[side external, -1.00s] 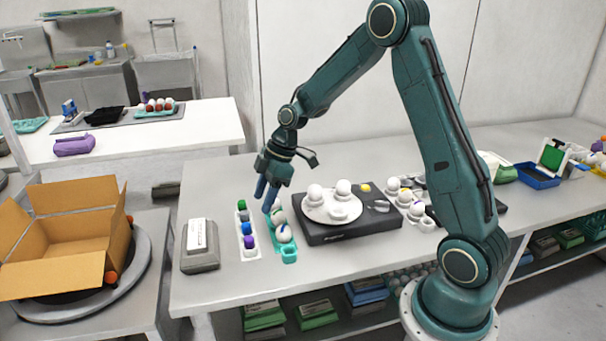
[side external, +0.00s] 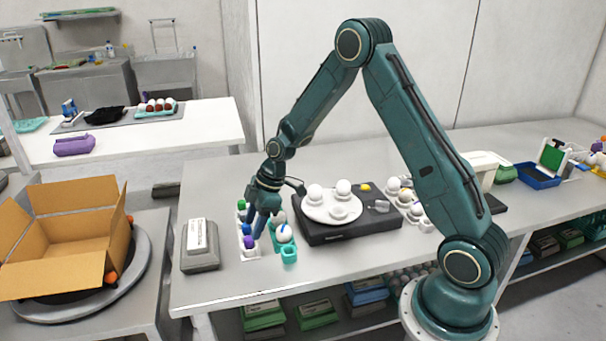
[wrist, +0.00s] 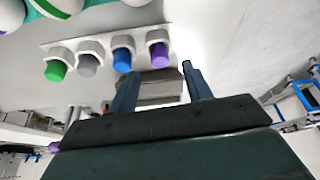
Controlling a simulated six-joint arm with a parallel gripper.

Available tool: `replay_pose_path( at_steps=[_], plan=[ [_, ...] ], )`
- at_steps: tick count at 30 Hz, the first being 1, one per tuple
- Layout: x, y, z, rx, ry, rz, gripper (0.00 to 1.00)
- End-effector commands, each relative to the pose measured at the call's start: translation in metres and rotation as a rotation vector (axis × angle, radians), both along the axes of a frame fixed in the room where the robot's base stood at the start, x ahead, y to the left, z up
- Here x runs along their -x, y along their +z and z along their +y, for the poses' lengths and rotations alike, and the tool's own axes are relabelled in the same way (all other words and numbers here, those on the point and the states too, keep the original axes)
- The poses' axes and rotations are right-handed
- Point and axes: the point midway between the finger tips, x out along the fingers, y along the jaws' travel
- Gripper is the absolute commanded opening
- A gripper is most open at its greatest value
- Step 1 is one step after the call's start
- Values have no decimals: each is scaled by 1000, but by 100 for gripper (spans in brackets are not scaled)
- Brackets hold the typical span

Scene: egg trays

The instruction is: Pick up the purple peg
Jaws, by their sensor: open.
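The purple peg (side external: 249,242) stands in the near end of a white peg rack (side external: 253,256). In the wrist view the purple peg (wrist: 159,55) is at the right end of the row, beside the blue peg (wrist: 122,60), then a grey peg (wrist: 87,65) and the green peg (wrist: 56,70). My gripper (side external: 262,229) is open and empty, pointing down over the rack and hiding part of it. In the wrist view its two fingers (wrist: 160,82) are apart, with the purple peg beyond them, not between them.
A teal egg tray (side external: 289,254) with white eggs stands close to the right of the rack. A black scale (side external: 325,236) with a plate of eggs is farther right. A grey box (side external: 199,246) stands to the left. Bare table lies in front of the rack.

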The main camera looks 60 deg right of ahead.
Motion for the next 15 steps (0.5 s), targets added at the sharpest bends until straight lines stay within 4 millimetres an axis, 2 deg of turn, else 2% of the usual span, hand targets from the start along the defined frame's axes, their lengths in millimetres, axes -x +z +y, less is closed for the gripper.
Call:
replay_pose_path(
  at_steps=[9,15],
  plan=[
    [-8,-31,11,-1,1,3,49],
    [-9,-35,12,0,1,1,49]
  ],
)
